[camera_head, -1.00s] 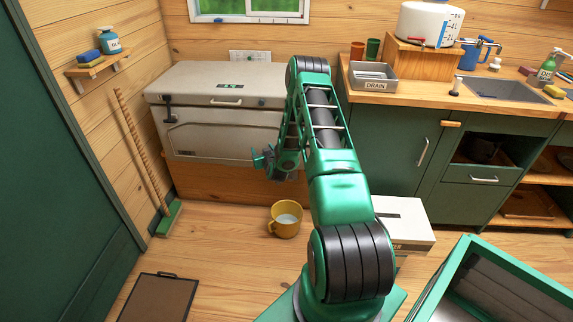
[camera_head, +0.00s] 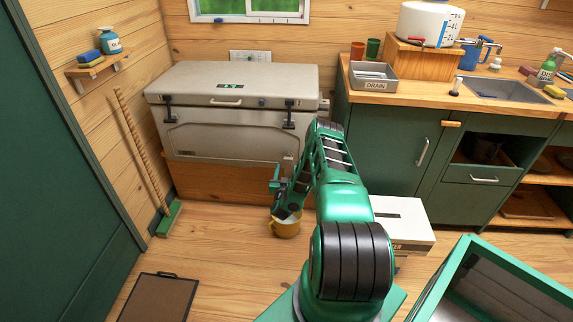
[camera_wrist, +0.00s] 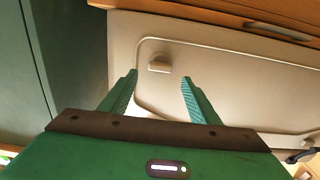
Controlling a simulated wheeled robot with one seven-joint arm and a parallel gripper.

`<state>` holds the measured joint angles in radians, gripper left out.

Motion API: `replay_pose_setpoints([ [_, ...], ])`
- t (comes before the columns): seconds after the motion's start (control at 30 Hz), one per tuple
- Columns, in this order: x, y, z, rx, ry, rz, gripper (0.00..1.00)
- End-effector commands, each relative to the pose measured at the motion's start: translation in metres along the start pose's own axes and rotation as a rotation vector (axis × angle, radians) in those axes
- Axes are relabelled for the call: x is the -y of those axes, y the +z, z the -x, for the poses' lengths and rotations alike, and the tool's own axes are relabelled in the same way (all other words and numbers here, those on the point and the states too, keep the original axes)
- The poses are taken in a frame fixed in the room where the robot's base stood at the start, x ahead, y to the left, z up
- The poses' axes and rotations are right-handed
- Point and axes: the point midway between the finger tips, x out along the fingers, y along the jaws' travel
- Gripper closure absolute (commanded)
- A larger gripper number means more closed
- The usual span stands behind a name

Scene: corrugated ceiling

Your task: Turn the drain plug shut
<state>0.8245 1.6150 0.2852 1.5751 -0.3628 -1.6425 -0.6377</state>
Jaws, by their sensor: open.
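The drain plug (camera_wrist: 159,64) is a small beige knob on the front of the beige cooler (camera_wrist: 235,85), near a corner of its recessed panel in the wrist view. In the head view the cooler (camera_head: 225,130) stands against the back wall, and a small pale shape (camera_head: 288,157) low on its right front looks like the plug. My gripper (camera_wrist: 158,80) is open, its two green fingers apart and pointing toward the cooler front. The plug shows beyond the gap between the fingertips, and nothing is held. In the head view my gripper (camera_head: 276,179) is low before the cooler's right part.
A yellow mug (camera_head: 285,230) stands on the floor below my arm and is partly hidden by it. The cooler rests on a wooden base (camera_head: 215,182). A green cabinet (camera_head: 395,145) stands to the right, with a white box (camera_head: 408,222) before it.

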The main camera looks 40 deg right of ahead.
Motion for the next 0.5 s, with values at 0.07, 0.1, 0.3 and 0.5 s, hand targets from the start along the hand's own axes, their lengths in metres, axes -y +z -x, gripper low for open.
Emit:
replay_pose_setpoints([
  [0.07, -0.001, -0.001, -0.015, -0.003, 0.002, -0.001, 0.44],
  [0.1, -0.001, 0.0, -0.022, -0.002, 0.002, -0.002, 0.44],
  [0.3, -0.001, 0.0, -0.05, -0.001, 0.001, -0.001, 0.44],
  [0.5, 0.0, 0.0, -0.063, 0.001, 0.0, -0.001, 0.44],
])
